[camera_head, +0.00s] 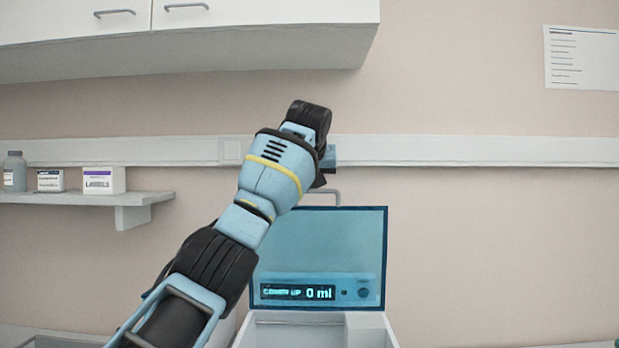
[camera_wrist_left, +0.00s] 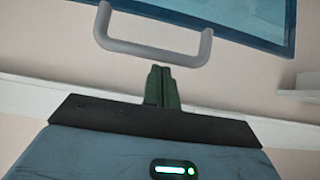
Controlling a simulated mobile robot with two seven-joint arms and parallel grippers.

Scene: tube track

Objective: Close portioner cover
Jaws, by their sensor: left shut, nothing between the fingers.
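The portioner (camera_head: 300,318) is a white box at the bottom centre of the head view, with a display reading "COVER UP 0 ml". Its teal see-through cover (camera_head: 345,235) stands raised, with a grey handle (camera_head: 338,193) on its top edge. In the left wrist view the handle (camera_wrist_left: 155,48) crosses the upper part and the cover (camera_wrist_left: 245,20) lies behind it. My left gripper (camera_wrist_left: 162,72) is shut and empty, its green fingertips just below the handle bar in the picture; touching cannot be told. My left wrist hides most of this gripper in the head view. My right gripper is out of view.
A wall shelf (camera_head: 75,197) with a bottle (camera_head: 15,172) and small boxes (camera_head: 98,180) is at the left. White cabinets (camera_head: 250,40) hang above. A pale rail (camera_head: 450,150) runs along the wall. The space right of the portioner looks clear.

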